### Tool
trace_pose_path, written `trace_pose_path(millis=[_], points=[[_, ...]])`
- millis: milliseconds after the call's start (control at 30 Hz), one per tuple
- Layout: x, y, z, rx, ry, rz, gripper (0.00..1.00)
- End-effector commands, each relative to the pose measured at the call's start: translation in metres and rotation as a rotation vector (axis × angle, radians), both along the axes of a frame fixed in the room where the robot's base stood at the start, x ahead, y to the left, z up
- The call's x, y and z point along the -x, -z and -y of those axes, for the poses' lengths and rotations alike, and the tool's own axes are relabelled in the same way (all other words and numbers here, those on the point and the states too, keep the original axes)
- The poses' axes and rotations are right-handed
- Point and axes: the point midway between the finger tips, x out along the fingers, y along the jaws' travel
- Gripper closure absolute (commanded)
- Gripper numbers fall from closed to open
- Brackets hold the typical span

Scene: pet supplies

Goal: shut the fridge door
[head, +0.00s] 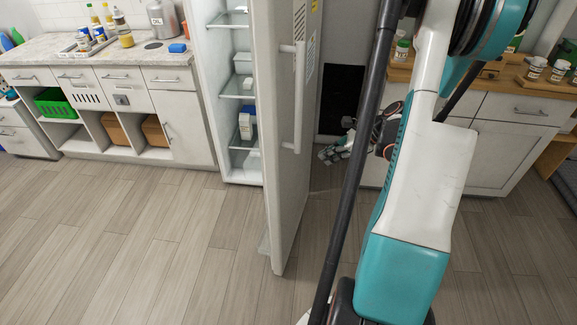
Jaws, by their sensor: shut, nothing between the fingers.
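The fridge door (282,190) is pale grey and stands wide open, swung out toward me, seen almost edge-on. Its vertical handle (299,95) is on the right-hand face. The fridge interior (235,95) shows to the left of the door, with glass shelves and a few boxes and containers. My gripper (328,153) is to the right of the door, on the handle side, low and beyond the handle. It is shut and empty, partly hidden by my arm. I cannot tell whether its fingertips touch the door.
A white counter (45,50) with bottles stands left of the fridge; a green crate (56,103) sits in its shelf. A wood-topped cabinet (515,145) with jars stands at the right. The wooden floor (130,245) in front is clear.

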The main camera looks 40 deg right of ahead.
Motion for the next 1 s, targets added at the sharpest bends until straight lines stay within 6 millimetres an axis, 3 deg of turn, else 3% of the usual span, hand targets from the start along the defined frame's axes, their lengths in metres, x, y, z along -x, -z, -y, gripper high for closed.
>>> trace_pose_path(millis=[267, 700, 1000], points=[[-0.01, 0.018, -0.003, -0.013, 0.016, 0.008, 1.0], [-0.061, 0.078, -0.034, -0.013, 0.013, 0.009, 1.0], [-0.09, 0.073, -0.051, -0.012, 0.016, 0.008, 1.0]])
